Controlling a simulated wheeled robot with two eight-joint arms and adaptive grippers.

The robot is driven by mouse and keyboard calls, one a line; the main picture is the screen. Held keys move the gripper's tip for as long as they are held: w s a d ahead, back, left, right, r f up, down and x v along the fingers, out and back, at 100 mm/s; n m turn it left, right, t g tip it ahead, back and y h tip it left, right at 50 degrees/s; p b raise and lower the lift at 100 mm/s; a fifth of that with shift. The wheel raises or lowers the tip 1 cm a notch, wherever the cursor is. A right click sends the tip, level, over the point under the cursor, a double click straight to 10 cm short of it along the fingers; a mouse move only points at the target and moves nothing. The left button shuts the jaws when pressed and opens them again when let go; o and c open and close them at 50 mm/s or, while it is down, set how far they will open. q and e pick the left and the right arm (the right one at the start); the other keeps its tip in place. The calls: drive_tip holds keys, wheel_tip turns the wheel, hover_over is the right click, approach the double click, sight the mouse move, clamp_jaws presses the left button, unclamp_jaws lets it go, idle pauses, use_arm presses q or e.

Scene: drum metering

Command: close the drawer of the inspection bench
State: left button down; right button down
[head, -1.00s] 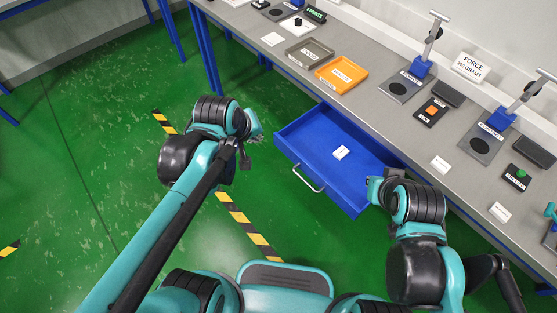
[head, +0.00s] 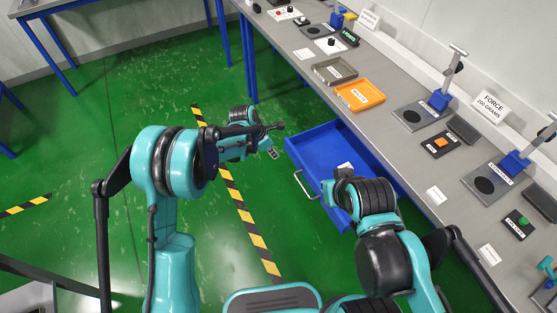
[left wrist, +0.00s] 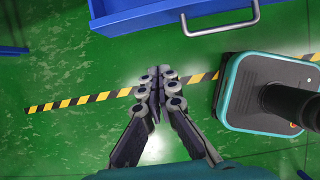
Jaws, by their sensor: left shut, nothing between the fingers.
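The blue drawer (head: 318,148) of the grey inspection bench (head: 388,125) stands open in the head view. Its silver bar handle (head: 305,186) is on the front, and a small white block (head: 345,167) lies inside. In the left wrist view the drawer front (left wrist: 140,18) and handle (left wrist: 228,27) are at the top edge. My left gripper (head: 272,150) is left of the drawer front, apart from the handle. Its fingers (left wrist: 158,72) are together and empty over the floor. My right gripper (head: 338,188) is over the drawer's near side, mostly hidden by its own wrist.
Grey and orange trays (head: 362,96) and gauges sit on the bench top. A FORCE sign (head: 491,103) stands at the back. The green floor (head: 110,140) with a yellow-black stripe (head: 246,215) is clear in front of the drawer.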

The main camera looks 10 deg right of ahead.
use_arm(q)
drive_tip(key=w+d+f+b, duration=0.2)
drive_tip(key=d+f+b, duration=0.2)
drive_tip(key=d+f, duration=0.3)
drive_tip(key=shift+w+f, duration=0.35)
drive_tip(key=shift+f, duration=0.65)
drive_tip(key=shift+d, duration=0.2)
